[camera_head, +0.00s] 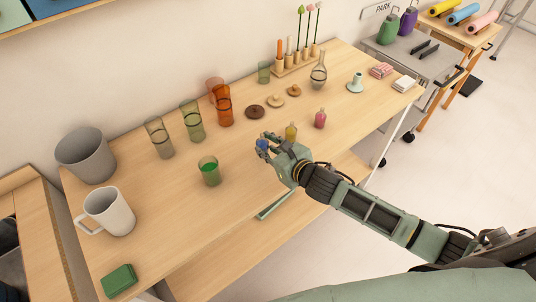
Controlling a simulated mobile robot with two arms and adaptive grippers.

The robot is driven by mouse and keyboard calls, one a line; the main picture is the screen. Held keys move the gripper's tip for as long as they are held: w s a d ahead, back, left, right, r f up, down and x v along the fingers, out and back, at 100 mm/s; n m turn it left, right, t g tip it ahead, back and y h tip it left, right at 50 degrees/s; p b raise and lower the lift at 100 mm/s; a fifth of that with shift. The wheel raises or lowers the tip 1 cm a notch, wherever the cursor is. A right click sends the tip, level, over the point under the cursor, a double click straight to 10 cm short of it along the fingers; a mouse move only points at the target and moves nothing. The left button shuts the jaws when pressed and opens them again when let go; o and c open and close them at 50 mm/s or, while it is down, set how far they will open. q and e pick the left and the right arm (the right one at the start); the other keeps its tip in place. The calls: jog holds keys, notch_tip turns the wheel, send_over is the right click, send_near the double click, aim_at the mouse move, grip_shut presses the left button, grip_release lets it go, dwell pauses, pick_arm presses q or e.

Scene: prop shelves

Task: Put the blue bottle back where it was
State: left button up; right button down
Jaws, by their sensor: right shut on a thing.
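My right gripper (265,149) reaches in from the lower right over the table. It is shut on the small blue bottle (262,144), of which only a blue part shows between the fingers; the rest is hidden. A small yellow bottle (291,132) and a pink bottle (320,119) stand upright to the right of the gripper, apart from each other. My left gripper is not in view.
The wooden table (236,245) carries a green-filled glass (209,172) left of the gripper. A white mug (108,211) and grey bucket (86,156) stand left.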

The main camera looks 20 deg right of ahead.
notch_tip(320, 180, down, 3)
jog(key=shift+f, duration=0.3)
jog(key=shift+f, duration=0.1)
jog(key=c, duration=1.4)
grip_release()
jog(key=shift+s, duration=0.1)
jog(key=shift+s, duration=0.1)
jog(key=b+v, duration=0.1)
jog(key=v, duration=1.1)
